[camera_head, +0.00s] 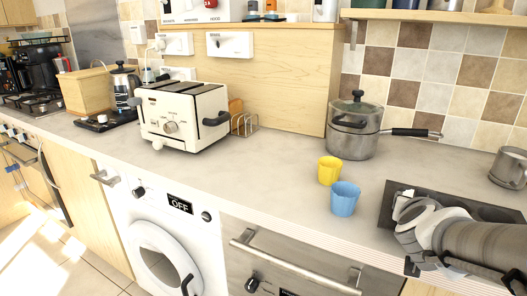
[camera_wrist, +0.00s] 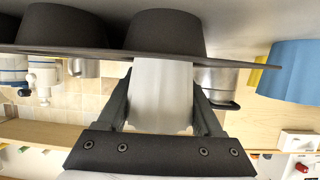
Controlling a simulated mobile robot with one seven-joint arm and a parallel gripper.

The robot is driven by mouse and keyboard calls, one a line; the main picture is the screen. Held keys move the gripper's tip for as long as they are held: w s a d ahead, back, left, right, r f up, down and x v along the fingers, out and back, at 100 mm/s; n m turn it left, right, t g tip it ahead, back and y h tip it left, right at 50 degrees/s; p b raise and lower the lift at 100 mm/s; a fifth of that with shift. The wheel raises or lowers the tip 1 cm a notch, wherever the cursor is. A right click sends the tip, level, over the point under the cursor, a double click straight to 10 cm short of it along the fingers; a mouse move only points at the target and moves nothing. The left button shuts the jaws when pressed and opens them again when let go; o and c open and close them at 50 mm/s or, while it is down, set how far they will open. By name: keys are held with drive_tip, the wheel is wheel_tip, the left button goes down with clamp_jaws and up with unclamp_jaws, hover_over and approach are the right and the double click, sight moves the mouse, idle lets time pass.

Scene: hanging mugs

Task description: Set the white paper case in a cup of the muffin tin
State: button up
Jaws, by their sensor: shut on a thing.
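The white paper case (camera_wrist: 162,95) is between the two dark fingers of my gripper (camera_wrist: 162,105) in the wrist view, which is upside down. The gripper is shut on it. The dark muffin tin (camera_wrist: 90,52) shows side-on, with one cup in line with the case. The case meets the tin's rim line there; I cannot tell how far it is inside the cup. In the head view the muffin tin (camera_head: 493,212) lies on the right of the counter, partly hidden by my pale arm. My gripper end is over its left part.
A yellow cup (camera_head: 329,170) and a blue cup (camera_head: 345,196) stand left of the tin. A lidded steel pot (camera_head: 352,132) is behind them, and a steel mug (camera_head: 508,167) stands at the far right. A toaster (camera_head: 183,115) is left; the counter between is clear.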

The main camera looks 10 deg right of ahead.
drive_tip(key=shift+f, duration=0.1)
drive_tip(key=o, duration=1.3)
drive_tip(key=shift+s, duration=0.1)
